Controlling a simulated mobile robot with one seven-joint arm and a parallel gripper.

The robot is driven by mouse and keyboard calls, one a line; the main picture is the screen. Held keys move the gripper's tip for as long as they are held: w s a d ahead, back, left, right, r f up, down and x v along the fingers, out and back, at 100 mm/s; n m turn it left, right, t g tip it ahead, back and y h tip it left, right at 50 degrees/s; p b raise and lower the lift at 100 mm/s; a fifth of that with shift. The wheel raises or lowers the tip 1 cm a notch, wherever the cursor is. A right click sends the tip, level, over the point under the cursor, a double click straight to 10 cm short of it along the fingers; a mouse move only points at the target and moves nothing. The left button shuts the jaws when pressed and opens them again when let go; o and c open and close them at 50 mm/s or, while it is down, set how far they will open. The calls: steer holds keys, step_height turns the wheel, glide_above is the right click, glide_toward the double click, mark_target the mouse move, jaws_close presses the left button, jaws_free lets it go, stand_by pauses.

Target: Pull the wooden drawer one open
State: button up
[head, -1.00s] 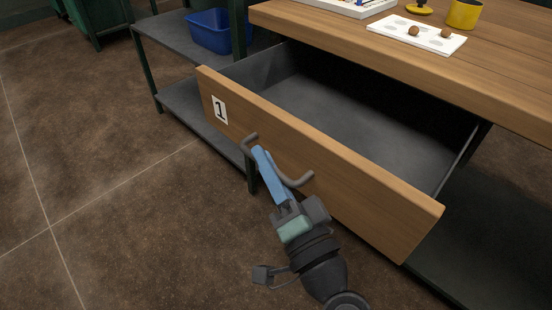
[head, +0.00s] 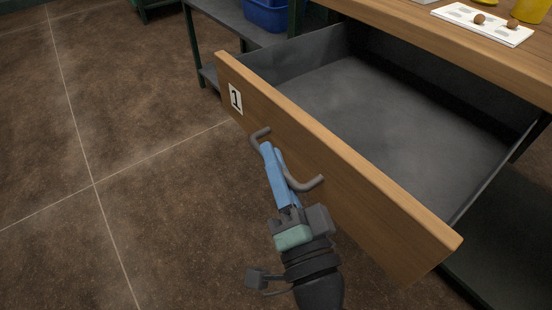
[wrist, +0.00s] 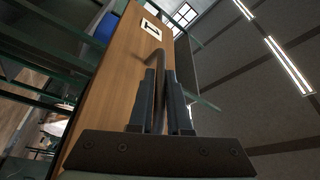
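The wooden drawer one (head: 330,160) has a wood front with a white label "1" (head: 235,97) and a grey, empty inside. It stands well out from under the bench top. Its grey bar handle (head: 303,182) runs along the front. My gripper (head: 267,150), with blue fingers, is at the middle of the handle. In the wrist view the handle (wrist: 159,95) runs between the two fingers of my gripper (wrist: 161,75), which look closed around it. The drawer front (wrist: 120,85) also shows there. The fingers hide part of the handle.
The wooden bench top (head: 440,45) carries a white tray with brown balls (head: 482,22) and a yellow cup (head: 530,10). A blue bin (head: 267,14) sits on a grey shelf behind the drawer. The brown tiled floor (head: 130,200) at left is clear.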

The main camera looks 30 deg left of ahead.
steer(key=o, duration=0.4)
steer(key=p+v, duration=0.1)
steer(key=v, duration=1.2)
steer(key=shift+f, duration=0.1)
